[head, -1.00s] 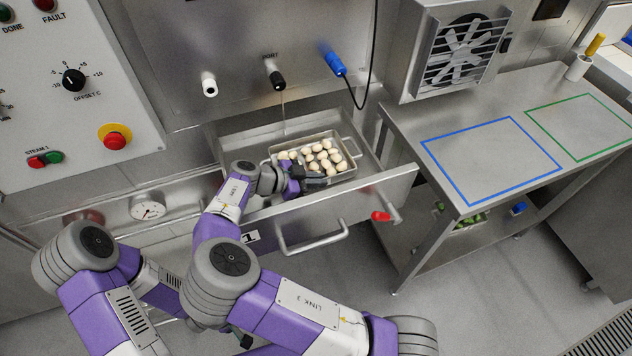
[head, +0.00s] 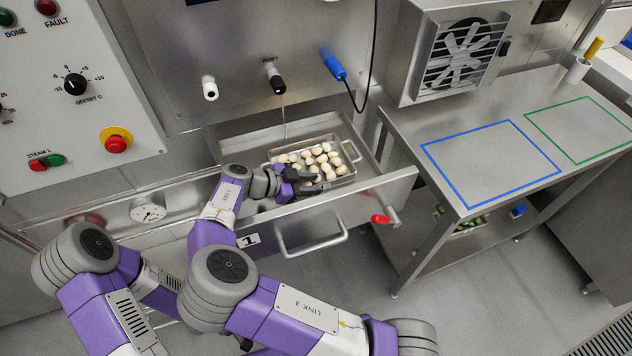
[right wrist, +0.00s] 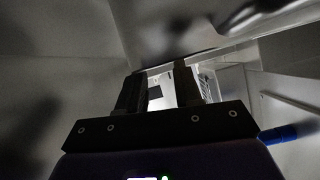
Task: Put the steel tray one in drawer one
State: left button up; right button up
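The steel tray (head: 345,180) holds several pale filled pasta pieces. It sits low inside the open drawer one (head: 232,148), toward its right side. Its right handle shows; its left end is partly hidden behind my right gripper. My right gripper (head: 309,182) is inside the drawer at the tray's near left side, with its fingers apart. The right wrist view shows a gap between the two dark fingers (right wrist: 162,92) and no object clearly held there. I cannot tell whether a finger touches the tray. A small dark part at the bottom, perhaps my left gripper (head: 245,343), is mostly hidden.
The drawer front has a bar handle (head: 315,242) and a label "1" (head: 249,240). A steel table (head: 400,118) with blue and green outlined areas stands right. A spout and blue plug (head: 336,68) are above the drawer.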

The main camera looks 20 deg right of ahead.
jog(key=p+v, duration=0.1)
jog(key=v, duration=0.9)
jog(key=shift+p, duration=0.35)
